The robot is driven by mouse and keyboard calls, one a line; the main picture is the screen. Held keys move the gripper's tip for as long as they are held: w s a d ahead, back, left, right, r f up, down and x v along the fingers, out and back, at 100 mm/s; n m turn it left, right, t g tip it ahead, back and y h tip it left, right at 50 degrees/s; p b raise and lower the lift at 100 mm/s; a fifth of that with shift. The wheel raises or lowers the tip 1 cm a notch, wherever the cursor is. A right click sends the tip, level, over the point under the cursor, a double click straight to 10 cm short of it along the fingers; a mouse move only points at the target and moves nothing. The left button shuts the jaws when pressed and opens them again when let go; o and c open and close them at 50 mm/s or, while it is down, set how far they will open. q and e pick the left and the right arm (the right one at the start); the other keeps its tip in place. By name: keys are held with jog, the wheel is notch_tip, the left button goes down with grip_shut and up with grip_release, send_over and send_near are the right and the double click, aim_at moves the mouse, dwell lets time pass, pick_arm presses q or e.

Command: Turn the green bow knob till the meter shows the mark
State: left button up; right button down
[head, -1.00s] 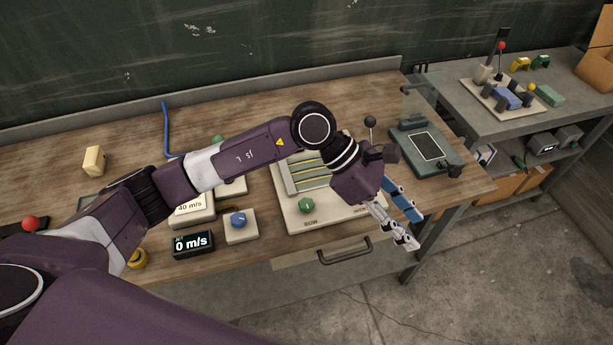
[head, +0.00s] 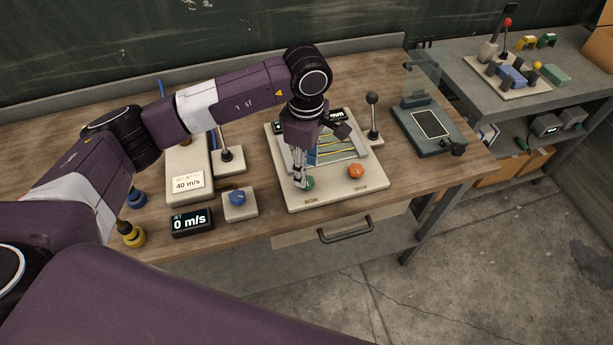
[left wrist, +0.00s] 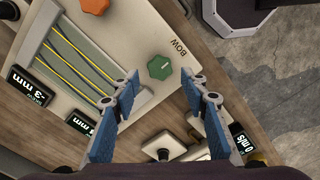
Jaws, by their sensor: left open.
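The green bow knob (head: 309,183) sits at the front left of a cream panel (head: 335,197), above the word BOW. My left gripper (head: 302,181) points down over it, partly covering it in the head view. In the left wrist view the green knob (left wrist: 160,67) lies between the two spread blue-grey fingertips (left wrist: 160,77), with a gap on each side. A meter reading -3 mm (left wrist: 30,88) shows on the orange-knob side. A second meter (left wrist: 82,122) on the green-knob side is partly covered by a finger. My right gripper is out of view.
An orange knob (head: 356,171) sits to the right on the same panel, with yellow-striped fabric behind. A black-topped lever (head: 373,115) stands at the panel's right. A blue knob (head: 237,198) and a 0 m/s display (head: 191,222) are at left.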

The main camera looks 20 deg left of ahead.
aim_at(307, 176)
pick_arm(q)
notch_tip(307, 176, down, 4)
jog(key=shift+r+b, duration=0.25)
jog(key=shift+b, duration=0.15)
jog(key=shift+b, duration=0.35)
jog(key=shift+c, duration=0.6)
